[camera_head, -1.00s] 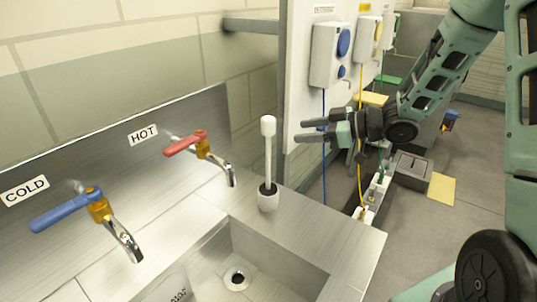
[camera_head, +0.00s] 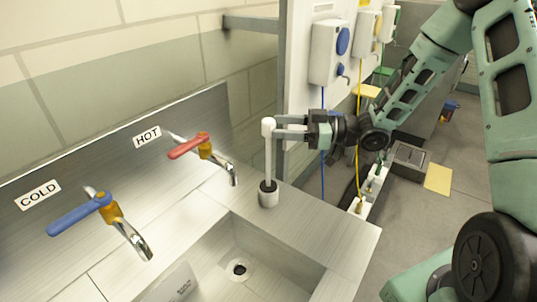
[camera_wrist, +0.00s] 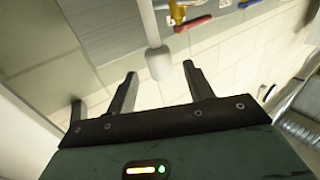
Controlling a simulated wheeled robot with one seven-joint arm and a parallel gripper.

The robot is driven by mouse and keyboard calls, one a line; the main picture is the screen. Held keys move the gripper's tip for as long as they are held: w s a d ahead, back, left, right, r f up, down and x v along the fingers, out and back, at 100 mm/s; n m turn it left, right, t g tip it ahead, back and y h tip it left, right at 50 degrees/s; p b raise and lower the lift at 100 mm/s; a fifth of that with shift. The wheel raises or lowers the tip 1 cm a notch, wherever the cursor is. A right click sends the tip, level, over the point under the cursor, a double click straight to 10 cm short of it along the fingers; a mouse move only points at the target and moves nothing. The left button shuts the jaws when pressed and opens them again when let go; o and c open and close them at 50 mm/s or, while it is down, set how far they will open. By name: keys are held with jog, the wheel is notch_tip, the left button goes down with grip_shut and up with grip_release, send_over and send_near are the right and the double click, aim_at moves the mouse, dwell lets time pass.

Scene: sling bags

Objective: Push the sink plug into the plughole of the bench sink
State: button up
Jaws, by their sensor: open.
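The bench sink (camera_head: 310,266) has a pale-ringed plughole (camera_head: 251,275) in its floor. A small dark round shape (camera_head: 239,269) shows in the ring; I cannot tell whether it is the sink plug or the open hole. A white rod (camera_head: 268,158) with a thicker top stands upright in a grey holder (camera_head: 268,196) on the bench beside the basin. My gripper (camera_head: 276,128) is open and level, its fingertips at the rod's upper part. In the wrist view, the rod's white head (camera_wrist: 159,63) lies between my open fingertips (camera_wrist: 160,72). Contact cannot be told.
The HOT tap with its red lever (camera_head: 188,146) stands left of the rod. The COLD tap with its blue lever (camera_head: 80,214) is farther left. A white panel with dispensers (camera_head: 329,50) stands behind my gripper. The bench edge is at right.

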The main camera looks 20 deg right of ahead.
jog(key=p+x, duration=0.2)
jog(key=x, duration=0.3)
jog(key=shift+a+p, duration=0.3)
jog(key=shift+p, duration=0.1)
jog(key=shift+w+a+f, duration=0.15)
jog(key=shift+w+a, duration=0.05)
grip_shut()
